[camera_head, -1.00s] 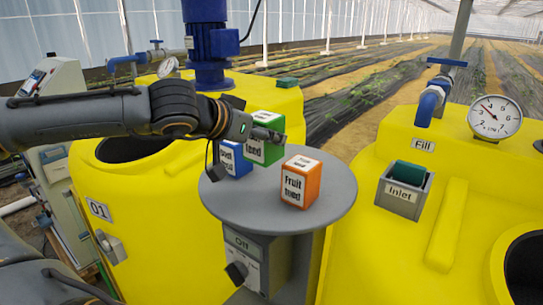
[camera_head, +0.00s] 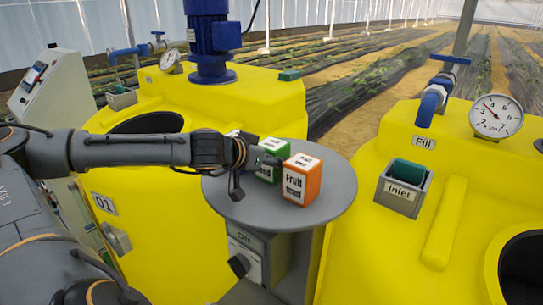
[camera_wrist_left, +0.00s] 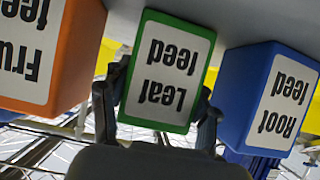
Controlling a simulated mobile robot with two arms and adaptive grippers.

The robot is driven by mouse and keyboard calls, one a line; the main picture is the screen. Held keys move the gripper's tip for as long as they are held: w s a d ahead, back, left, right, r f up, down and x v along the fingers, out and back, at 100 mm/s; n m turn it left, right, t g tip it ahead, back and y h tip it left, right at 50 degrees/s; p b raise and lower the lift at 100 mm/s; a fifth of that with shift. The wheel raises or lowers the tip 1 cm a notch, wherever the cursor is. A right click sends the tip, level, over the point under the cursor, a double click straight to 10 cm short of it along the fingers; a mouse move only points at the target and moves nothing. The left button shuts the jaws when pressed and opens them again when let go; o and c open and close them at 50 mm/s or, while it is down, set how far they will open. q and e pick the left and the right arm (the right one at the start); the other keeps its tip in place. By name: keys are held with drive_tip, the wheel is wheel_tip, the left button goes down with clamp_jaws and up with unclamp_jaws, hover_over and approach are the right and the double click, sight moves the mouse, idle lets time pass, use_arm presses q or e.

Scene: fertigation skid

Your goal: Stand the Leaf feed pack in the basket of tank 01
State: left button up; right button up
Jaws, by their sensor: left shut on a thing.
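The green Leaf feed pack (camera_head: 270,173) is at the round grey table, behind the orange pack and partly hidden by my gripper. In the left wrist view the Leaf feed pack (camera_wrist_left: 168,70) appears upside down between my fingers. My left gripper (camera_head: 264,160) is shut on it, with one finger on each side in the wrist view (camera_wrist_left: 160,105). I cannot tell whether the pack touches the table. Tank 01 (camera_head: 165,205) is the yellow tank at left. A small grey basket (camera_head: 122,100) sits at its far left, beside a blue pipe. My right gripper is not in view.
The orange Fruit feed pack (camera_head: 301,182) stands close in front on the table (camera_head: 335,200). The blue Root feed pack (camera_wrist_left: 270,95) is close on the other side, mostly hidden in the head view. The right tank carries the Inlet basket (camera_head: 402,195) and a gauge (camera_head: 496,115).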

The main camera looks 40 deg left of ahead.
use_arm(q)
drive_tip(key=shift+d, duration=0.1)
drive_tip(key=shift+f, duration=0.1)
drive_tip(key=o, duration=1.5)
drive_tip(key=shift+c, duration=0.2)
